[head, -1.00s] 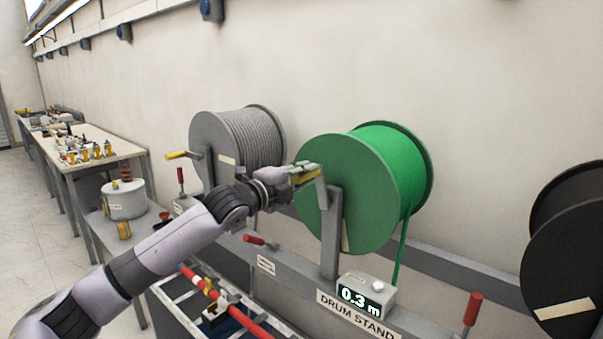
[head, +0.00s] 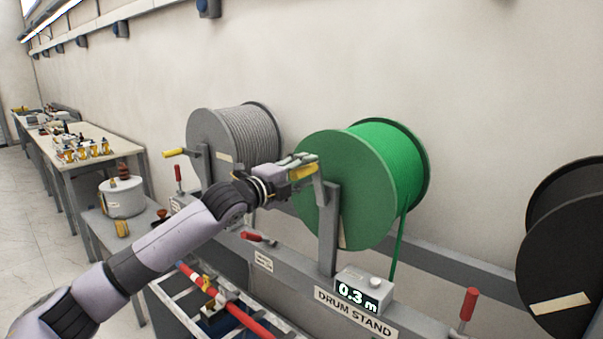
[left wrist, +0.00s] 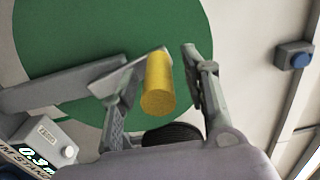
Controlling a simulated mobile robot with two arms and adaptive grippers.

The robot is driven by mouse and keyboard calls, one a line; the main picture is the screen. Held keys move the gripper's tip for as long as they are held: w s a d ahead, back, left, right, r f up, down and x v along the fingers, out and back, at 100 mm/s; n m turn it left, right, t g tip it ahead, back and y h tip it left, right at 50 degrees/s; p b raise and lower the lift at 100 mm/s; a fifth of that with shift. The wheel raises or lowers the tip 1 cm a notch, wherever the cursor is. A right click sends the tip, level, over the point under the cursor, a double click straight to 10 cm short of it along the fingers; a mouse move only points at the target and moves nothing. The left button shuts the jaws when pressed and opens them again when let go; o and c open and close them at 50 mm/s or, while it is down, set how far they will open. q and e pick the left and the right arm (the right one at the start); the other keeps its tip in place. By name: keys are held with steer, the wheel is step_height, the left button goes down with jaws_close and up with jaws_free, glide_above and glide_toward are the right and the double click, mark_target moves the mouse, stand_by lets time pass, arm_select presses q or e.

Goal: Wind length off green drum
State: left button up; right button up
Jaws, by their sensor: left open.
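The green drum (head: 345,190) is mounted on the drum stand (head: 300,285), with a length of green cable (head: 398,238) hanging from its right side. A counter box (head: 362,290) below it reads 0.3 m. My left gripper (head: 303,168) is at the drum's crank, beside its near face. In the left wrist view the yellow crank handle (left wrist: 158,85) lies between the two open fingers (left wrist: 172,55). I cannot tell whether either finger touches it. My right gripper is not in view.
A grey drum (head: 235,140) with its own yellow handle stands to the left, a black drum (head: 565,250) to the right. Red-handled levers (head: 468,304) rise from the stand. A tray frame with a red bar (head: 250,322) is in front. The wall is close behind.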

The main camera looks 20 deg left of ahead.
arm_select(q)
steer(key=v, duration=1.2)
steer(key=w+d+n+b, duration=0.1)
steer(key=w+n+b, duration=0.2)
steer(key=n, duration=0.3)
steer(key=w+d+n+b, duration=0.2)
steer(key=w+n+b, duration=0.1)
steer(key=w+n, duration=0.2)
steer(key=w+d+n+b, duration=0.1)
steer(key=w+n+b, duration=0.3)
steer(key=n, duration=0.3)
steer(key=shift+w+d+n, duration=0.3)
steer(key=shift+w, duration=0.3)
steer(key=shift+c, duration=0.3)
